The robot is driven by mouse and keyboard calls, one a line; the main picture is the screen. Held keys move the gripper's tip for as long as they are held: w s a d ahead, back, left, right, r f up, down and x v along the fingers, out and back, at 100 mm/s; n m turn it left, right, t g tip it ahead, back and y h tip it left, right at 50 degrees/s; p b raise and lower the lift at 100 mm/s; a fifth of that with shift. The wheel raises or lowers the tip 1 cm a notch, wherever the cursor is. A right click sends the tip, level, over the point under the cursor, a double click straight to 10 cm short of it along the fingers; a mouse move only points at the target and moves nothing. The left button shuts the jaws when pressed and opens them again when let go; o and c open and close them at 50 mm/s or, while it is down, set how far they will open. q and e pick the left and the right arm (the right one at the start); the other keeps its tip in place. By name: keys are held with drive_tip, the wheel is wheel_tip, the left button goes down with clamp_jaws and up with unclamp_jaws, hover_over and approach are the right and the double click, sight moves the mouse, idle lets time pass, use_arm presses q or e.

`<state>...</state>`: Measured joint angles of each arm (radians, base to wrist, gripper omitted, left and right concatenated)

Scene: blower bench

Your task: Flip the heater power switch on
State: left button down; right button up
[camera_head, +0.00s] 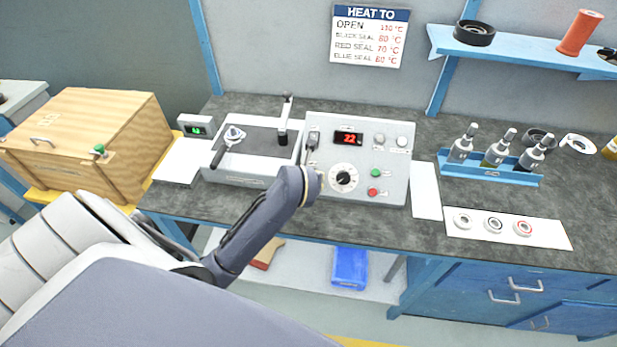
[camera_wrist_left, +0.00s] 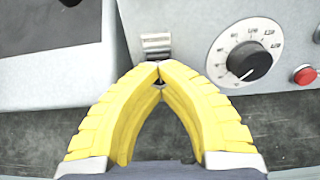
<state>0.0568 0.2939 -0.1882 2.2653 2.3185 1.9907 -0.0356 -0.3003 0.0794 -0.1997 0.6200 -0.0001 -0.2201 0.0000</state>
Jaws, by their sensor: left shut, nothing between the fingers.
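The heater control box (camera_head: 388,155) is a light grey panel with a red-lit display (camera_head: 348,138) reading about 22. Its dial (camera_head: 343,178) also shows in the left wrist view (camera_wrist_left: 248,61). A small ribbed metallic piece (camera_wrist_left: 156,44), seemingly the power switch, sits left of the dial; its on or off position is not clear. My left gripper (camera_wrist_left: 158,71) has yellow fingers meeting at the tips, just below this piece in the wrist view; contact cannot be told.
A green button (camera_head: 375,173) and a red button (camera_head: 373,192) lie right of the dial. A grey fixture (camera_head: 245,175) stands left of the box. A wooden crate (camera_head: 95,140), a blue bottle rack (camera_head: 490,173) and a white ring card (camera_head: 545,233) are farther out.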

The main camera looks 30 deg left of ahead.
use_arm(q)
drive_tip(key=c, duration=2.1)
unclamp_jaws()
drive_tip(key=o, duration=0.6)
drive_tip(key=shift+v, duration=3.8)
